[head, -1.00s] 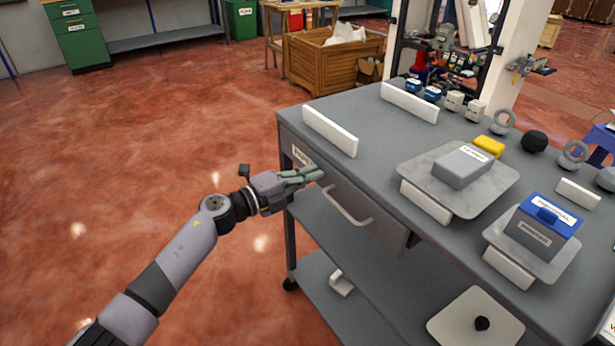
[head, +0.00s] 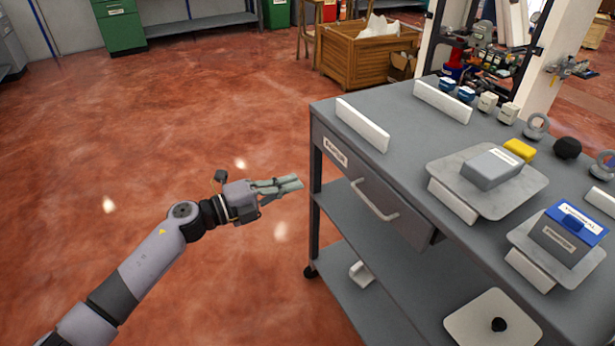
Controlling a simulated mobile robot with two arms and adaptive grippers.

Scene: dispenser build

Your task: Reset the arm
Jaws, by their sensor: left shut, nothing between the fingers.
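My left gripper (head: 290,184) is shut and empty in the head view. It hangs in open air left of the grey workbench (head: 408,112), with a gap between its fingertips and the bench. The bench drawer (head: 368,190) has a light bar handle and a white label, and it looks closed or nearly so. My right gripper is not in view.
The bench top holds white strips (head: 362,124), a grey block (head: 491,168) on a plate, a blue-topped grey box (head: 566,236), a yellow block (head: 519,150) and a black ball (head: 567,148). A wooden crate (head: 368,55) stands behind. The red floor on the left is clear.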

